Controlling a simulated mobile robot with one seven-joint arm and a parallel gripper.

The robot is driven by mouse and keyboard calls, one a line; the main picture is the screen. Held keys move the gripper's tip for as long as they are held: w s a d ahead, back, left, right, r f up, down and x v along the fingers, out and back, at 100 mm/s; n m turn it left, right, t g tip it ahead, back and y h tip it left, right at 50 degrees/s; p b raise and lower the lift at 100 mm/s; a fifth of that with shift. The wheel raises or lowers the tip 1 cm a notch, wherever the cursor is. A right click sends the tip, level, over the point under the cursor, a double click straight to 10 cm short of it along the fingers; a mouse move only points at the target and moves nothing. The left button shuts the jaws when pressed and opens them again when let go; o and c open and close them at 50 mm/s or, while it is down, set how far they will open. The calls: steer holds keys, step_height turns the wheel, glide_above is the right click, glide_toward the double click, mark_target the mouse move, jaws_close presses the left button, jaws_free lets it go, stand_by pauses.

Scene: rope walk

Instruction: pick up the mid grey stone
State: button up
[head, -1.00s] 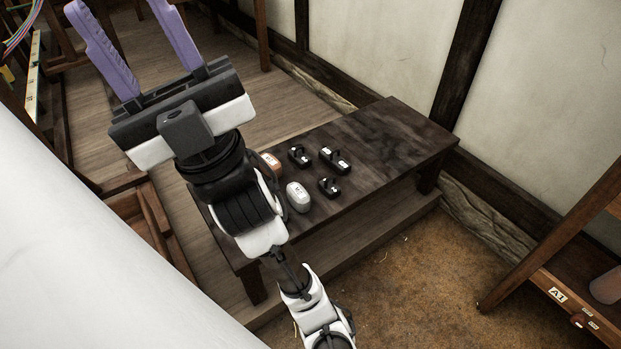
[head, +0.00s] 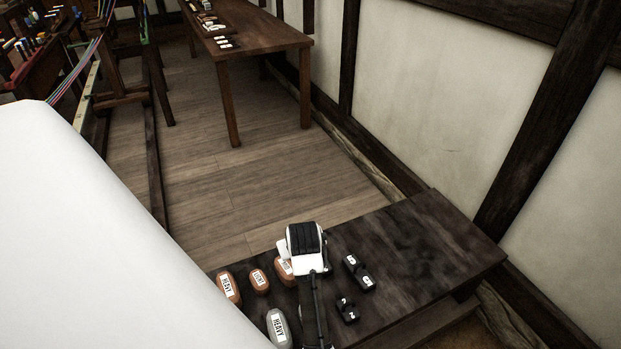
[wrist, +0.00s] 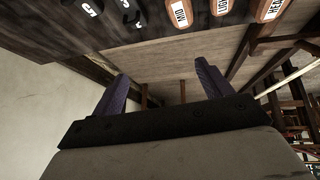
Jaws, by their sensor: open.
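I cannot make out the mid grey stone in any view now. One grey stone (head: 278,328) in the head view carries the label HEAVY; it stands on the dark bench at the bottom of the picture, left of my arm. My arm covers the bench just right of it. In the wrist view my gripper (wrist: 162,87) shows two purple fingers spread wide with nothing between them. In the head view the fingers are hidden by my arm.
Orange stones labelled HEAVY (head: 229,287), LIGHT (head: 260,281) and MID (head: 282,271) stand on the dark bench (head: 425,240). Black weights (head: 358,272) lie right of my arm. The bench's right part is clear. A wall runs behind; a taller table (head: 260,38) stands farther back.

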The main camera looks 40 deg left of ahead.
steer(key=s+d+f+g+h+p, duration=0.2)
steer(key=s+d+f+g+h, duration=0.3)
steer(key=d+f, duration=0.35)
steer(key=shift+t, duration=0.4)
steer(key=f, duration=0.6)
steer(key=shift+s+d+f, duration=0.25)
steer(key=shift+s+f, duration=0.15)
steer(key=shift+w+a+f+p, duration=0.1)
steer(key=shift+f+p, duration=0.2)
steer(key=shift+f, duration=1.3)
steer(key=shift+w+a+f+p, duration=0.1)
steer(key=shift+f+p, duration=0.2)
steer(key=shift+f, duration=1.3)
steer(key=shift+c, duration=0.4)
steer(key=c, duration=1.4)
